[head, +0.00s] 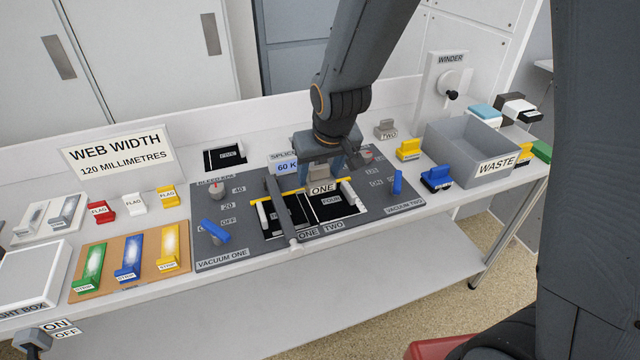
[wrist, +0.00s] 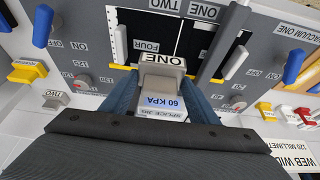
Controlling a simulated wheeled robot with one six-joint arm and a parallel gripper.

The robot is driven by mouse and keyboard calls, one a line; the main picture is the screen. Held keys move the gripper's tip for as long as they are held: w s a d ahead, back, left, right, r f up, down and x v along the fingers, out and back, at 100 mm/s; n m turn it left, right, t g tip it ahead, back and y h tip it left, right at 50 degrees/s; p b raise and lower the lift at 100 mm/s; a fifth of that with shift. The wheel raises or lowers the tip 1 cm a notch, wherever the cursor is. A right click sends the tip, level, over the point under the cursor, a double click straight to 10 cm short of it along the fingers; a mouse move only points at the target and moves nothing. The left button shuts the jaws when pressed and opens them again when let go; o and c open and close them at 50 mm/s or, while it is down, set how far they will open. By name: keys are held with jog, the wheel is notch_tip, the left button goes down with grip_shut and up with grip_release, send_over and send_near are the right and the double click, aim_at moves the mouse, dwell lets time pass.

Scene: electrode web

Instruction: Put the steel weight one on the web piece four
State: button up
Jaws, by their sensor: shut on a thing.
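The steel weight one (head: 320,187) is a grey block with a "ONE" label. It also shows in the wrist view (wrist: 162,66). My gripper (head: 325,168) is shut on it, with a blue finger on each side. The web piece four (head: 335,207) is a black sheet labelled "FOUR" on the grey splice plate, and it also shows in the wrist view (wrist: 150,28). The weight is at the sheet's back edge, by a yellow strip; I cannot tell whether it touches the sheet. The gripper hides part of the splice sign behind it.
A grey bar (head: 281,210) crosses the plate left of piece four. A blue lever (head: 397,182) stands to the right. The steel weight two (head: 385,130), a yellow block (head: 408,150) and the grey waste bin (head: 450,165) are further right. Another black sheet (head: 226,157) lies behind left.

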aim_at(321, 180)
jog(key=shift+f+b, duration=0.3)
jog(key=shift+f, duration=1.7)
jog(key=shift+f+b, duration=0.55)
jog(key=shift+b, duration=0.2)
jog(key=o, duration=1.4)
jog(key=shift+r, duration=0.15)
jog(key=shift+r+p, duration=0.55)
jog(key=shift+p, duration=0.35)
jog(key=v, duration=1.1)
jog(key=s+d+f+m+g+h, duration=0.1)
jog(key=s+d+f+m+g, duration=0.2)
jog(key=s+d, duration=0.8)
notch_tip(321, 180, down, 2)
jog(key=d, duration=0.3)
